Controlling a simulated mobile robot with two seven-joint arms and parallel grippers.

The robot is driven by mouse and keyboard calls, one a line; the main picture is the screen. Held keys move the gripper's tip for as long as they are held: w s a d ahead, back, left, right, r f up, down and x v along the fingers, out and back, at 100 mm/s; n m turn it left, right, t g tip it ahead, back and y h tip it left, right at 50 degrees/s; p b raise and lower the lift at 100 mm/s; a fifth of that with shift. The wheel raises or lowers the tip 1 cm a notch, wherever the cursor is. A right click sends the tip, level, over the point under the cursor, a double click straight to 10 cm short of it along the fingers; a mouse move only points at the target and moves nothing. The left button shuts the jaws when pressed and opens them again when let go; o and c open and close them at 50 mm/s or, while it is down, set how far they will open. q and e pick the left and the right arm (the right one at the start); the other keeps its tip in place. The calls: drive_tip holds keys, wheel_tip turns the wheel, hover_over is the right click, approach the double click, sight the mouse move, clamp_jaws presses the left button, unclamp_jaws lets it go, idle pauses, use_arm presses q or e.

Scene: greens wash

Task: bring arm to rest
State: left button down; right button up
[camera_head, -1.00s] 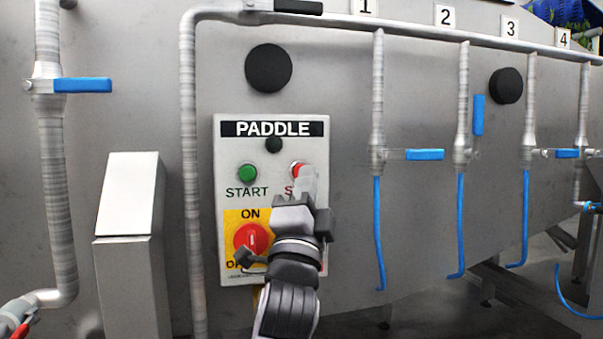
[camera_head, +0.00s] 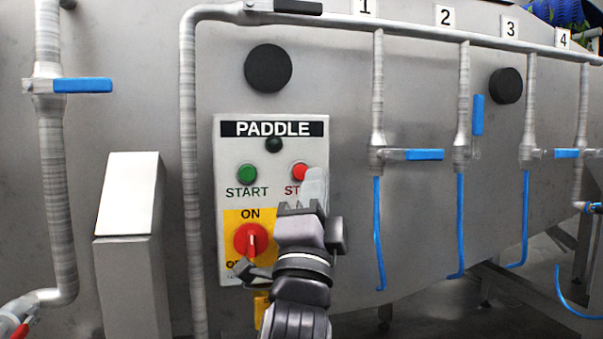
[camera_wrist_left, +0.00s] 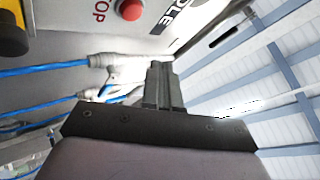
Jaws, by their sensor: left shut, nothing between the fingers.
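My left gripper (camera_head: 314,188) is in front of the paddle control panel (camera_head: 226,190), just below the red stop button (camera_head: 299,172). It is shut and empty, and covers part of the word STOP. In the left wrist view the closed fingers (camera_wrist_left: 158,72) point toward the machine wall, with the red stop button (camera_wrist_left: 130,9) beyond them at the top. I see a gap between the fingers and the button there. The green start button (camera_head: 247,174) and the red rotary switch (camera_head: 251,240) on its yellow plate are in plain view. My right gripper is not in view.
Pipes with blue-handled valves (camera_head: 424,155) and hanging blue hoses (camera_head: 379,230) are to the right of the panel. A steel box (camera_head: 130,200) and a vertical pipe with a blue handle (camera_head: 82,85) stand to the left.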

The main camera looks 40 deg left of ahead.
use_arm(q)
drive_tip(key=w+d+f+g+h, duration=0.25)
drive_tip(key=f+h, duration=0.25)
drive_tip(key=f, duration=1.2)
drive_tip(key=w+d+f+g+h, duration=0.1)
drive_tip(key=d+f+g+h, duration=0.35)
drive_tip(key=f, duration=1.15)
drive_tip(key=s+f+n+g+h, duration=0.2)
drive_tip(key=s+f+n+g, duration=0.1)
drive_tip(key=s+f, duration=0.7)
drive_tip(key=s+d+f+n+g+h, duration=0.1)
drive_tip(key=s+f+n+g+h, duration=0.1)
drive_tip(key=s+f, duration=0.8)
wheel_tip(320, 180, down, 6)
drive_tip(key=n+g, duration=0.1)
drive_tip(key=n, duration=0.1)
drive_tip(key=shift+s+f+n, duration=0.2)
drive_tip(key=shift+f+n, duration=0.05)
drive_tip(key=shift+n, duration=0.15)
drive_tip(key=shift+w+h, duration=0.1)
drive_tip(key=shift+h, duration=0.15)
